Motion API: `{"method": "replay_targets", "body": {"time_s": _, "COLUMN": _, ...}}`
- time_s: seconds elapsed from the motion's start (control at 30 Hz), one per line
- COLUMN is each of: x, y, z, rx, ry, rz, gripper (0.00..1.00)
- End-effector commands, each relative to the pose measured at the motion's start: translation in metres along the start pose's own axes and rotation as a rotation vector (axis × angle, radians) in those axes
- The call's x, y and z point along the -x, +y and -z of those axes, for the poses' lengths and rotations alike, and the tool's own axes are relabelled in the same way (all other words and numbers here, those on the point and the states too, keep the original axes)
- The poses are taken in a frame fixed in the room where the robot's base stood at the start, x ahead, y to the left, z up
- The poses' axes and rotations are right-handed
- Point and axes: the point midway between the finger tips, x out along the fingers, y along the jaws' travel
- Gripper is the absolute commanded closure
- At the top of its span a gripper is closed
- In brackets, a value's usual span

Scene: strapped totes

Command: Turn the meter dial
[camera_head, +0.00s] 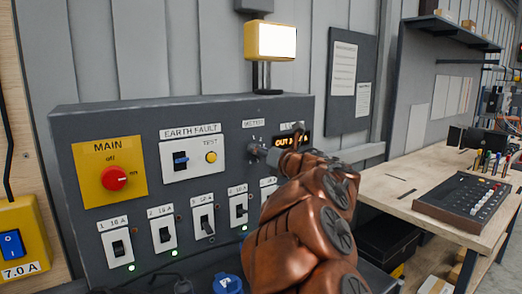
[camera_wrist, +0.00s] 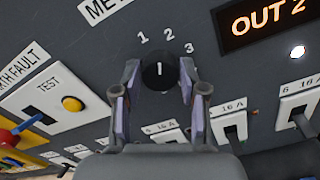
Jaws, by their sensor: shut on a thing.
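The meter dial (camera_wrist: 160,74) is a round black knob with a white pointer line, on the dark grey panel. In the wrist view its pointer stands nearly straight up, toward the space between the printed 1 and 2 or near the 2. My gripper (camera_wrist: 160,78) is shut on the dial, one finger at each side. In the head view my gripper (camera_head: 263,153) reaches the panel under the METER label (camera_head: 253,124), and my arm hides part of the panel. The display (camera_wrist: 266,19) reads OUT 2 in orange letters.
Left of the dial are the earth fault plate (camera_head: 193,153) with a yellow TEST button (camera_head: 211,157) and the red MAIN switch (camera_head: 114,178). Breaker switches (camera_head: 164,235) line the lower panel. A lit yellow lamp (camera_head: 270,41) stands above. A workbench (camera_head: 395,191) is at right.

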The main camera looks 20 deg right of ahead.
Motion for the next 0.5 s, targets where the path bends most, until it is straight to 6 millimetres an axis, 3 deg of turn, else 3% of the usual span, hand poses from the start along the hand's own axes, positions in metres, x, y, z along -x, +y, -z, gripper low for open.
{"method": "replay_targets", "body": {"time_s": 0.5, "x": -0.0003, "y": -0.0022, "z": 0.0003, "rx": -0.495, "ry": 0.004, "rz": 0.003, "gripper": 0.93}}
